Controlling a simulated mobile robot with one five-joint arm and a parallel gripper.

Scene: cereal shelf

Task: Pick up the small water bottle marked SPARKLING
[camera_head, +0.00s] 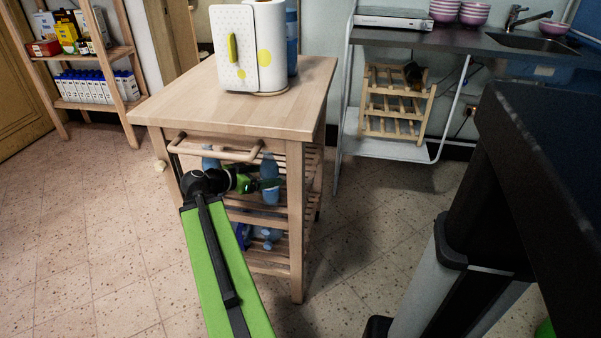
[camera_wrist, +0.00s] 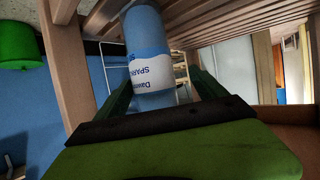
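A small blue water bottle (camera_head: 270,170) with a white label stands on the upper slatted shelf of the wooden trolley. In the wrist view the bottle (camera_wrist: 152,75) appears between my fingers, and its label shows letters starting "SPAR"; the rest is cut off. My gripper (camera_head: 257,186) reaches into the trolley below the handle bar, right at this bottle. In the wrist view my gripper (camera_wrist: 162,80) has its fingers apart, one on each side of the bottle, with a gap visible at the right finger. Whether the left finger touches it I cannot tell.
The trolley (camera_head: 190,112) has a handle rail (camera_head: 215,152) just above my arm and a corner leg (camera_head: 296,220) right of the bottle. Another blue bottle (camera_head: 210,162) stands to the left. More bottles (camera_head: 268,236) lie on the lower shelf. A dark counter (camera_head: 540,180) stands at right.

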